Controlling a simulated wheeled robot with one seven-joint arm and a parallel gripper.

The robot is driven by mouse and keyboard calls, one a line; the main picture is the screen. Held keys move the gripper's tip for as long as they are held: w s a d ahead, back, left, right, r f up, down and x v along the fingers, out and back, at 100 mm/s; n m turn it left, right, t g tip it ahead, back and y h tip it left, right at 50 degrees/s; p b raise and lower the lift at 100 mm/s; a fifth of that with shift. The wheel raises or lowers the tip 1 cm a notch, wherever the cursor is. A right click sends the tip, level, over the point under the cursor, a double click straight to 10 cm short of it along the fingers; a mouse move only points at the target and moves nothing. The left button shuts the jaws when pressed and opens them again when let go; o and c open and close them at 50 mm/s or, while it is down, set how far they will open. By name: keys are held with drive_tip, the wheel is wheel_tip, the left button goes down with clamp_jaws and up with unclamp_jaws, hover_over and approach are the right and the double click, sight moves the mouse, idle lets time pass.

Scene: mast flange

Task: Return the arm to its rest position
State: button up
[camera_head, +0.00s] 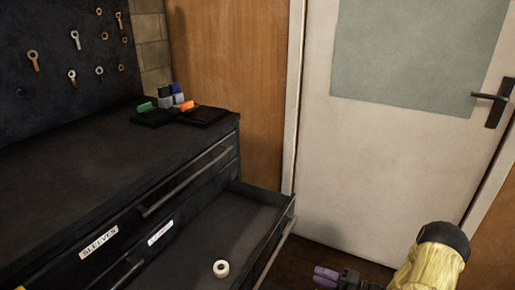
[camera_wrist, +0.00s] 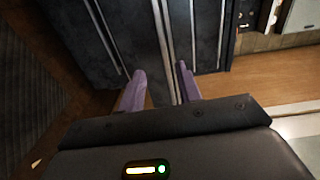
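My gripper (camera_wrist: 160,86) shows in the wrist view with its two purple fingers apart and nothing between them. In the head view my gripper (camera_head: 326,276) is at the bottom, right of the open drawer and low in front of the door. My arm, with a yellow cover and a dark joint, shows at the bottom right. The fingers are clear of the dark cabinet behind them in the wrist view, though the exact gap cannot be told.
A dark cabinet (camera_head: 110,165) stands at left with an open drawer (camera_head: 205,245) holding a white ring (camera_head: 221,268). Small coloured items and black trays (camera_head: 205,115) lie on top. A white door (camera_head: 390,150) with a handle (camera_head: 490,97) is at right.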

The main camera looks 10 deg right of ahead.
drive_tip(key=w+a+r+n+g+h, duration=0.15)
drive_tip(key=w+r+n+h, duration=0.25)
drive_tip(key=w+r+h, duration=0.55)
drive_tip(key=s+a+r+n+g+h, duration=0.1)
drive_tip(key=s+a+r+g+h, duration=0.15)
drive_tip(key=s, duration=0.55)
drive_tip(key=s+a+r+n+g+h, duration=0.1)
drive_tip(key=s+a+r, duration=0.25)
drive_tip(key=s, duration=0.45)
drive_tip(key=s+a+r+n+g+h, duration=0.1)
drive_tip(key=s+a+r+g+h, duration=0.2)
drive_tip(key=s, duration=0.5)
wheel_tip(320, 180, up, 31)
drive_tip(key=y+p, duration=0.1)
drive_tip(key=p, duration=3)
drive_tip(key=shift+w+a+r+t+p, duration=0.15)
drive_tip(key=shift+a+t+p, duration=0.15)
drive_tip(key=shift+a+p, duration=0.1)
drive_tip(key=shift+w, duration=0.15)
